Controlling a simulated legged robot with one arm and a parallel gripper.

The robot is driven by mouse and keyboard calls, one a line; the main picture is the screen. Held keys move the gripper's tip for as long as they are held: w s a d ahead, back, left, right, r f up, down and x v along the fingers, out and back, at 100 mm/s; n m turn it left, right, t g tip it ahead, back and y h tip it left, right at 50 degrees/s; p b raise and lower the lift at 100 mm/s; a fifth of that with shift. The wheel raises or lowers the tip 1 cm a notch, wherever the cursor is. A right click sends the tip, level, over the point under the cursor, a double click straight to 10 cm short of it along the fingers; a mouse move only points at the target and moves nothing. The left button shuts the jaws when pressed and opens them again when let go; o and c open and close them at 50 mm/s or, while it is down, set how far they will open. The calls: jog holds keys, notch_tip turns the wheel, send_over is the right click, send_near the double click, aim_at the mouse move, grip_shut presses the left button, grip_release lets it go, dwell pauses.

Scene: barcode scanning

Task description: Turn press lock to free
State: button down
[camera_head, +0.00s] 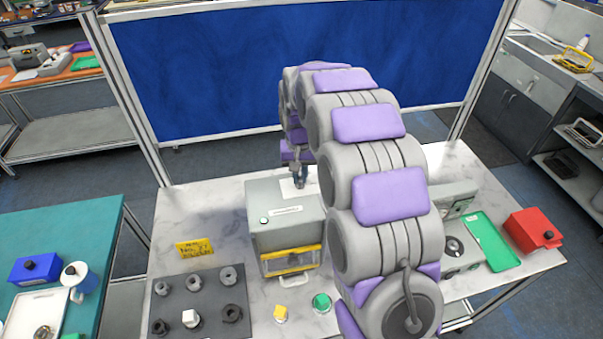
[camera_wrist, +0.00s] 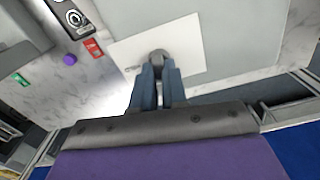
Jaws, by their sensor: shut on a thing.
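In the wrist view, my gripper (camera_wrist: 158,78) is shut on a small round grey knob (camera_wrist: 158,54), taken to be the press lock. The knob sits over the white plate (camera_wrist: 190,45) on the grey surface. The fingers hide part of the knob, and no mark shows how far it is turned.
A dark tray (camera_head: 200,300) with several round parts lies at front left, near a yellow sign (camera_head: 194,247). Yellow (camera_head: 281,313) and green (camera_head: 321,302) buttons stand in front. A green tray (camera_head: 490,242) and red box (camera_head: 533,230) are at right. My arm hides the table's middle.

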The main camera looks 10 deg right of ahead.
jog(key=shift+s+f+n, duration=0.15)
jog(key=shift+s+n, duration=0.05)
jog(key=shift+n, duration=0.6)
jog(key=c, duration=1.3)
grip_release()
jog(key=shift+s, duration=0.15)
jog(key=shift+o, duration=0.7)
jog(key=shift+a, duration=0.1)
jog(key=shift+w, duration=0.2)
notch_tip(320, 180, up, 17)
jog(key=shift+r, duration=0.2)
